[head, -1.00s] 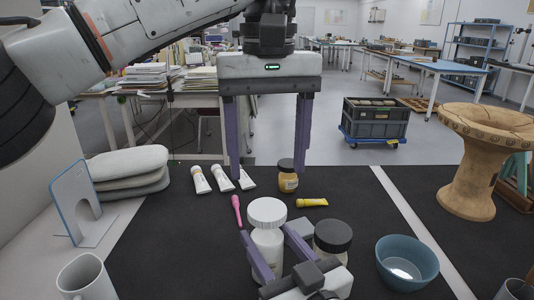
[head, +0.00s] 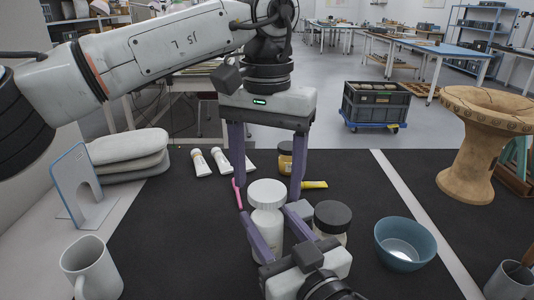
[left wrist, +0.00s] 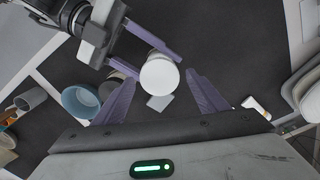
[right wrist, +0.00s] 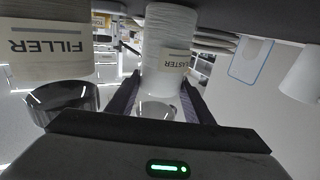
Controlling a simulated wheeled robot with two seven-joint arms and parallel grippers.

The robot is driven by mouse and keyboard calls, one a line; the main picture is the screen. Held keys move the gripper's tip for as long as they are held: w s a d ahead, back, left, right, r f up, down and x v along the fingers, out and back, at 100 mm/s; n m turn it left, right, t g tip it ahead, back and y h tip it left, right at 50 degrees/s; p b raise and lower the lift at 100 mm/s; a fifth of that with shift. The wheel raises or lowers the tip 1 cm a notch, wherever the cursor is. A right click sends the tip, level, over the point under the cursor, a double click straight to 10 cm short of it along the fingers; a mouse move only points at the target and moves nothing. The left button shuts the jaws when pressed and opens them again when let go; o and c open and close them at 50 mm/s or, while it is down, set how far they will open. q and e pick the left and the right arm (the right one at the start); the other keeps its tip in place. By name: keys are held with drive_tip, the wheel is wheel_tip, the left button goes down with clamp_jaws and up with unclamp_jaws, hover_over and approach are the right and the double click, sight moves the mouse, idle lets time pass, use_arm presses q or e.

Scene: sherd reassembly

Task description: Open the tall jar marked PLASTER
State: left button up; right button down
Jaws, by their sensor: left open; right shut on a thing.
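The tall white jar (head: 268,223) stands upright on the dark mat with its white lid (head: 267,192) on. In the right wrist view the jar (right wrist: 165,30) appears upside down, and part of its PLASTER label (right wrist: 173,58) shows. My right gripper (head: 265,214) is shut on the jar's body below the lid. My left gripper (head: 268,188) points down over the jar, open, with its purple fingers apart on either side of the lid. In the left wrist view the lid (left wrist: 159,77) shows between the fingertips, with no clear contact.
A black-lidded jar (head: 332,217), labelled FILLER in the right wrist view (right wrist: 45,50), stands close right of the tall jar. A blue bowl (head: 405,244) is further right.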

use_arm(q)
drive_tip(key=shift+f, duration=0.5)
